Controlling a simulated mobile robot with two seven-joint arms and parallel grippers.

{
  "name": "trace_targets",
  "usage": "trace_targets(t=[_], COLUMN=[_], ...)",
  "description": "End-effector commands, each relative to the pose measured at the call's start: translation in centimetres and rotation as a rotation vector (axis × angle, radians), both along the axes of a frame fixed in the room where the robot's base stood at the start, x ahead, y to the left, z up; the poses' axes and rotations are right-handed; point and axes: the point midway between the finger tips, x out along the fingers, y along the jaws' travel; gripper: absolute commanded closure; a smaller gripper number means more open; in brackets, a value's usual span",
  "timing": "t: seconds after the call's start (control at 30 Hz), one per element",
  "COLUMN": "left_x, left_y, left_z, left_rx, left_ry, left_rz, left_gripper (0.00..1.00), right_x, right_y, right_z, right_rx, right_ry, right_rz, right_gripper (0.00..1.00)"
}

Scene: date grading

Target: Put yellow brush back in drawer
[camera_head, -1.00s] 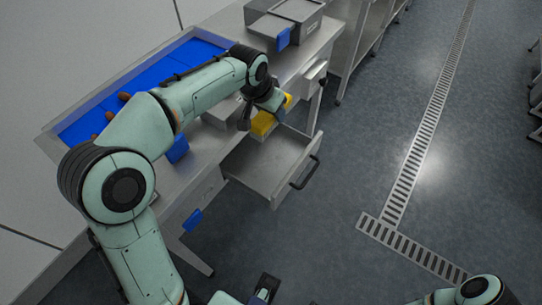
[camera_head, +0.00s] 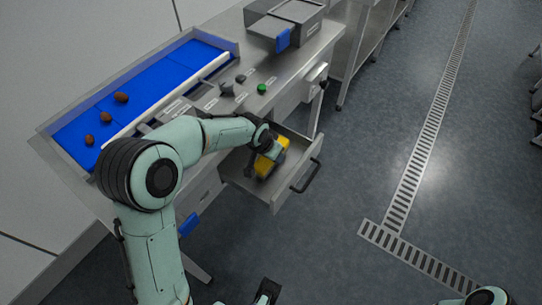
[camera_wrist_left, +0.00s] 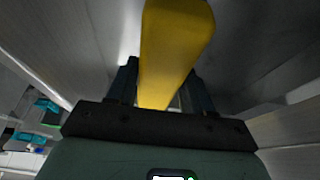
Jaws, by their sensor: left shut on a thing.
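The yellow brush (camera_head: 265,165) is held by my left gripper (camera_head: 270,155) over the open drawer (camera_head: 292,150), within the drawer's outline in the head view. In the left wrist view the brush (camera_wrist_left: 172,50) stands out between the two dark fingers of my left gripper (camera_wrist_left: 160,90), which are shut on it. Grey walls surround it there. I cannot tell whether the brush touches the drawer floor. The drawer has a dark handle (camera_head: 306,177) at its front. At the bottom edge of the head view a dark end piece shows, possibly my right gripper (camera_head: 266,292); its jaws are unclear.
The steel table carries a blue belt (camera_head: 160,85) with several brown dates (camera_head: 121,97), a green button (camera_head: 262,88) and a grey bin (camera_head: 290,28) at the back. A blue tag (camera_head: 189,223) hangs at the table's front. The floor right of the drawer is clear.

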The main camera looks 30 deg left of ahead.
Motion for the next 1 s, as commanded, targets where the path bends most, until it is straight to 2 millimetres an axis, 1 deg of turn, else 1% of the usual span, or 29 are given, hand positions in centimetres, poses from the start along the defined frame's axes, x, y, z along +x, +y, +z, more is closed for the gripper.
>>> trace_targets(t=[0.03, 0.1, 0.37, 0.5, 0.53, 0.57, 0.6, 0.87, 1.0], left_x=[-0.05, -0.02, 0.02, 0.01, -0.01, 0.00, -0.01, 0.00, -0.04], left_y=[0.01, 0.02, 0.03, 0.02, 0.01, 0.01, 0.01, 0.01, 0.02], left_z=[-0.80, -1.28, -1.30, -1.71, -1.76, -1.69, -1.66, -1.63, -0.91], left_rx=[0.000, 0.000, 0.000, 0.000, 0.000, 0.000, 0.000, 0.000, -0.001], left_ry=[0.003, 0.000, -0.001, -0.001, 0.000, 0.000, 0.000, 0.000, -0.002], left_rz=[0.000, 0.001, 0.001, 0.001, 0.001, 0.001, 0.001, 0.001, 0.001], left_gripper=[0.88, 0.88, 0.88, 0.88, 0.46, 0.36, 0.23, 0.23, 0.23], right_x=[0.03, 0.05, 0.06, 0.13, 0.17, 0.15, 0.15, 0.14, 0.02], right_y=[0.01, 0.01, 0.02, 0.01, 0.01, 0.01, 0.02, 0.02, 0.02], right_z=[-0.15, -0.19, -0.15, -0.45, -0.45, -0.40, -0.37, -0.35, -0.02], right_rx=[0.000, 0.000, 0.000, -0.001, 0.000, 0.000, 0.000, 0.000, 0.001], right_ry=[-0.001, -0.002, -0.002, -0.005, -0.006, -0.006, -0.006, -0.005, -0.001], right_rz=[0.000, -0.001, 0.000, -0.001, -0.001, -0.001, -0.001, -0.001, 0.000], right_gripper=[0.23, 0.23, 0.23, 0.23, 0.23, 0.23, 0.23, 0.23, 0.23])
